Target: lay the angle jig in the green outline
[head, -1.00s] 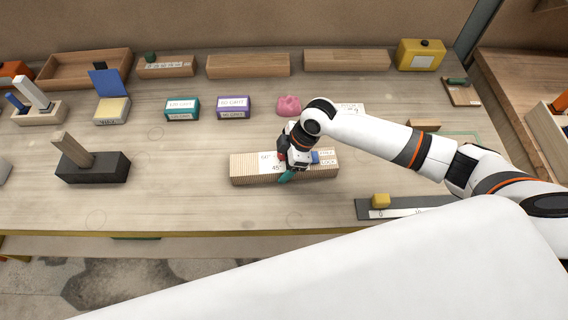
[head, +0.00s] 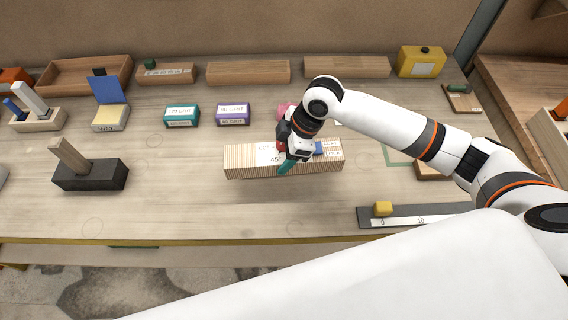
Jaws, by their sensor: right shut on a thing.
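The angle jig (head: 245,161) is a long, ribbed light-wood block with a white label reading 45° and blue and red parts on top. My right gripper (head: 288,160) is shut on it near its middle, and a teal piece shows at the fingertips. The jig appears raised a little above the bench. The green outline (head: 388,154) is on the bench to the right of the jig, mostly hidden behind my right arm. My left gripper is not in view.
A dark ruler strip with a yellow block (head: 383,208) lies at front right. A wooden block (head: 430,172) sits partly under my right arm. Teal (head: 182,115) and purple (head: 233,114) boxes and a pink lump (head: 286,109) stand behind. The bench left of the jig is clear up to a dark block (head: 92,175).

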